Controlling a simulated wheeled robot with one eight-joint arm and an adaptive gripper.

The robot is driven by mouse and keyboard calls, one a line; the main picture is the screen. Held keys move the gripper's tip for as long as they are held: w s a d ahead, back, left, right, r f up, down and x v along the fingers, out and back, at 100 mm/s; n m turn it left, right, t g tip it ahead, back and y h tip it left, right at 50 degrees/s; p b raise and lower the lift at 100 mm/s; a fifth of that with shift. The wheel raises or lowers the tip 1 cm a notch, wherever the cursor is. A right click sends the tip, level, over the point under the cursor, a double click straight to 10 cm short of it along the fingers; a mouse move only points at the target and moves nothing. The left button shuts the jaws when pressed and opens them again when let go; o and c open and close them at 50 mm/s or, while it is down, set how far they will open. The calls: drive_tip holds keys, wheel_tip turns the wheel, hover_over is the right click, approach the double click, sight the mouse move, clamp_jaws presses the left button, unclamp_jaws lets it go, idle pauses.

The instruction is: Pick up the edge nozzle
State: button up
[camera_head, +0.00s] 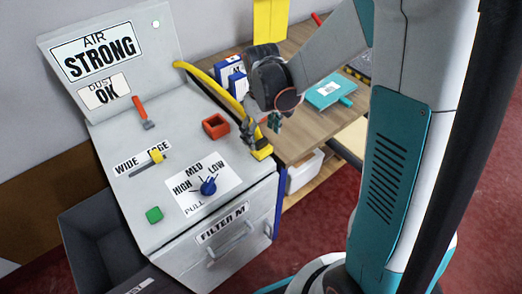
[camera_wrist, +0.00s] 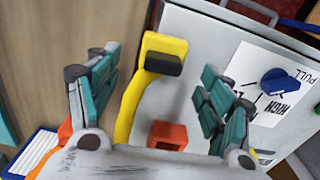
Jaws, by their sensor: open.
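A curved yellow hose-like piece (camera_head: 210,82) lies along the right edge of the grey machine top. It ends in a yellow block with a dark pad, which looks like the edge nozzle (camera_head: 263,153), though no label confirms it. In the wrist view this end (camera_wrist: 165,43) lies between my fingers, nearer the left one. My gripper (camera_head: 262,128) is open and empty above the machine's right edge; its fingers (camera_wrist: 163,88) stand wide apart on both sides. A hollow orange-red block (camera_head: 215,126) sits to the left; the wrist view shows it low between the fingers (camera_wrist: 168,135).
The machine top (camera_head: 185,120) carries a blue knob (camera_head: 208,186), a yellow WIDE/EDGE lever (camera_head: 157,157), a red lever (camera_head: 142,112) and a green button (camera_head: 154,215).

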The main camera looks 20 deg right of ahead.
sight(261, 140)
drive_tip(key=shift+s+a+f+b, duration=0.1)
drive_tip(key=shift+f+b, duration=0.55)
drive_tip(key=shift+f, duration=0.8)
drive_tip(key=shift+s+f+b, duration=0.1)
drive_tip(key=shift+f+b, duration=0.5)
drive_tip(key=shift+f, duration=0.85)
drive_tip(key=shift+r, duration=0.1)
drive_tip(key=c, duration=1.3)
